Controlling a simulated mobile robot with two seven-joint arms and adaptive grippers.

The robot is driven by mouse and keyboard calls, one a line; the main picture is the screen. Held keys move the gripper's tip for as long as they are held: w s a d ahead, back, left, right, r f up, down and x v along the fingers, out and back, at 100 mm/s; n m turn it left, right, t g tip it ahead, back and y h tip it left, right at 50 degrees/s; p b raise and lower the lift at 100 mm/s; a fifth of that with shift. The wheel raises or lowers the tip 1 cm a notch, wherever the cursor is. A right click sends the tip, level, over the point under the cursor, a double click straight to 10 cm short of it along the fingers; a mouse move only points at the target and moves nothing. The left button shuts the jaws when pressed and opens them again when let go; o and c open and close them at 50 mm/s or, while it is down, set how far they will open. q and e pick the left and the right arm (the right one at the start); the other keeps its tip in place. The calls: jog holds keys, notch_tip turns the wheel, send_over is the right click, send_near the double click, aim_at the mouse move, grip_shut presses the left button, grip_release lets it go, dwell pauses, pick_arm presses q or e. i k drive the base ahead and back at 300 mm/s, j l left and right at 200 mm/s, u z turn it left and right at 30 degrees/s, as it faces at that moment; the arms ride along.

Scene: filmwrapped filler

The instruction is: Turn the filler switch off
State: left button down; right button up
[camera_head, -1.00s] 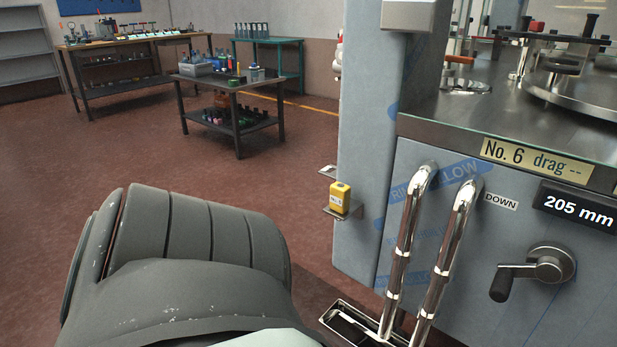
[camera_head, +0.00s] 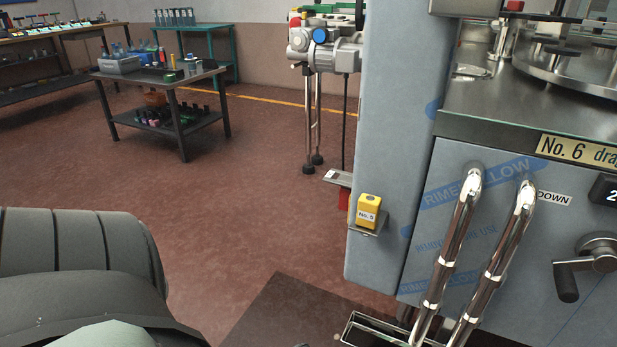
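The filler machine (camera_head: 393,130) fills the right side, a grey-blue cabinet partly covered in printed blue film. No other switch is clear to me. A black crank handle (camera_head: 590,265) is on the cabinet front at the right edge. Part of my own dark grey arm shows at lower left, but neither gripper is in view.
Two bent chrome pipes (camera_head: 456,240) stand before the cabinet, above a metal tray (camera_head: 352,330). A grey machine on legs (camera_head: 331,56) stands behind. A dark workbench (camera_head: 165,78) is at the back left. The red floor (camera_head: 262,190) between is clear.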

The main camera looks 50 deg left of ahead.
aim_at(344, 193)
jog(key=k+j, duration=0.15)
jog(key=j, duration=0.35)
jog(key=k+j+u, duration=0.15)
jog(key=j, duration=0.9)
jog(key=k+j+u, duration=0.15)
jog(key=j, duration=0.4)
